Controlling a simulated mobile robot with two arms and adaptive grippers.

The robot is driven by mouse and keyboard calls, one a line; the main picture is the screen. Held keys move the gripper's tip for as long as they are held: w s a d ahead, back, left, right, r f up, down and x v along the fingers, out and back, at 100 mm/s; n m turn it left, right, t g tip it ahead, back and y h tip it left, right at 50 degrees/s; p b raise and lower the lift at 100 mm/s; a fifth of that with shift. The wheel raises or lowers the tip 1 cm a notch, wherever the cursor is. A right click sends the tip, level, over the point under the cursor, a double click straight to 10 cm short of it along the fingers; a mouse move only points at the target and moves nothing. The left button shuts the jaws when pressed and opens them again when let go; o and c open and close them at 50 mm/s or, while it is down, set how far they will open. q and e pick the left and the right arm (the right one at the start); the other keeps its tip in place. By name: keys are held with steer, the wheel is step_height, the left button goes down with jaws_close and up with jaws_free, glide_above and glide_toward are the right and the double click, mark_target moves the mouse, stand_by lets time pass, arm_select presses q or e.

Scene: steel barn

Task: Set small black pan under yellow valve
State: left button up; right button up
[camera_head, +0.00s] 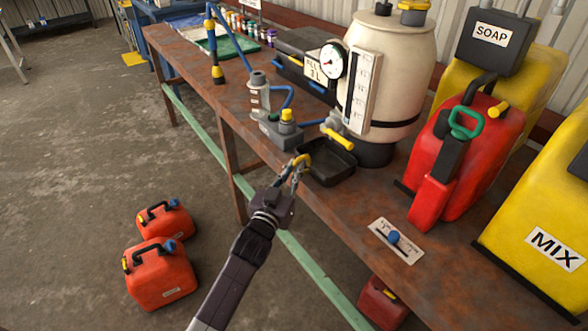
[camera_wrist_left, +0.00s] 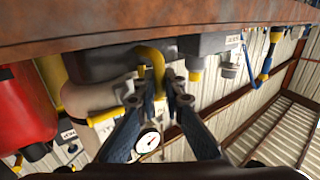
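The small black pan (camera_head: 328,172) is on the rusty bench near its front edge, below and just in front of the yellow valve (camera_head: 341,139) of the cream tank. Its curved yellow handle (camera_head: 302,160) points toward the front. My left gripper (camera_head: 297,168) reaches in from the front and is shut on this handle. In the left wrist view, which is upside down, the handle (camera_wrist_left: 156,68) lies between the fingertips, with the dark pan (camera_wrist_left: 115,65) behind. Whether the pan rests fully on the bench is hard to tell. My right gripper is not in view.
The cream tank (camera_head: 392,60) with a gauge stands behind the pan. A grey pump with blue hoses (camera_head: 283,130) is left of it. A red jug (camera_head: 480,150) and yellow containers stand right. A plate with a blue knob (camera_head: 395,240) lies front right. Red cans (camera_head: 160,275) are on the floor.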

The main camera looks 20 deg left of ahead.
arm_select(q)
steer(key=o, duration=0.4)
steer(key=shift+o, duration=0.2)
steer(key=shift+r, duration=0.15)
steer(key=s, duration=1.2)
steer(key=shift+a+b, duration=0.4)
steer(key=shift+a, duration=0.05)
